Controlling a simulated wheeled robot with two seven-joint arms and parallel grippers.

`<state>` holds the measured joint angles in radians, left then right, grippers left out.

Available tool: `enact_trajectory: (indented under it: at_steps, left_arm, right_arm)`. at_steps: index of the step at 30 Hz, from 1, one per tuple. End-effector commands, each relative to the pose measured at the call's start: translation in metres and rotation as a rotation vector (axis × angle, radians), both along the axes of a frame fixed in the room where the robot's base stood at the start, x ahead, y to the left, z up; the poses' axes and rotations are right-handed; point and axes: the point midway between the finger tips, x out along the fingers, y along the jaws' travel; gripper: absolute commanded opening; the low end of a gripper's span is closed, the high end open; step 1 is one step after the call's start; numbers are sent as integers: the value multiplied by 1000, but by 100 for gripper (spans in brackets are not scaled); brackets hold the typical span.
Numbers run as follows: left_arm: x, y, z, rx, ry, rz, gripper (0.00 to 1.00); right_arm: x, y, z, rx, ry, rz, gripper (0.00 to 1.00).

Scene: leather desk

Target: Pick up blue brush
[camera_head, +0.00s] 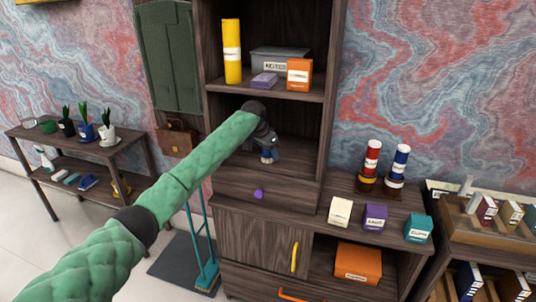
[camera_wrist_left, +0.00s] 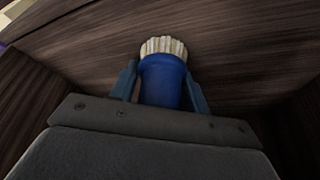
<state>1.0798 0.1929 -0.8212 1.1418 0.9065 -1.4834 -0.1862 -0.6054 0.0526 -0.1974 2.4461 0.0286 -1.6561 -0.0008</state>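My left gripper (camera_head: 268,150) reaches into the open middle compartment of the dark wooden cabinet. In the left wrist view, a blue brush (camera_wrist_left: 162,80) with pale cream bristles is between the two blue-grey fingers of the gripper (camera_wrist_left: 162,82). The fingers lie close against both sides of the blue body, and the gripper looks shut on it. The bristles point away from the wrist. In the head view the brush is mostly hidden by the gripper. I cannot tell whether it touches the compartment floor. My right gripper is not in view.
The compartment's wooden walls (camera_head: 310,150) are close around the gripper. The shelf above holds a yellow roll (camera_head: 231,50), a grey box (camera_head: 278,60) and an orange box (camera_head: 299,75). Red (camera_head: 371,160) and blue (camera_head: 399,163) cylinders stand on the lower right top. A purple knob (camera_head: 259,194) sits below.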

Motion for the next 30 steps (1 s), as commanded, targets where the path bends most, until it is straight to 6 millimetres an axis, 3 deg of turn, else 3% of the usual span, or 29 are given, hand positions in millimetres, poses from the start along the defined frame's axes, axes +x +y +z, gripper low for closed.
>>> enact_trajectory:
  at_steps: [10, 15, 20, 30]
  left_arm:
    - [0, 0, 3, -1, -1, 0, 20]
    - [0, 0, 15, 0, -1, -1, 20]
    - [-18, 22, 13, 0, -1, 0, 20]
    - [-76, 86, 12, 0, 0, 1, 20]
  right_arm:
    - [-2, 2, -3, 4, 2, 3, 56]
    - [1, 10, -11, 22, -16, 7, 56]
    - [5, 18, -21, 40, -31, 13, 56]
    - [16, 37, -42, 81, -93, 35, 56]
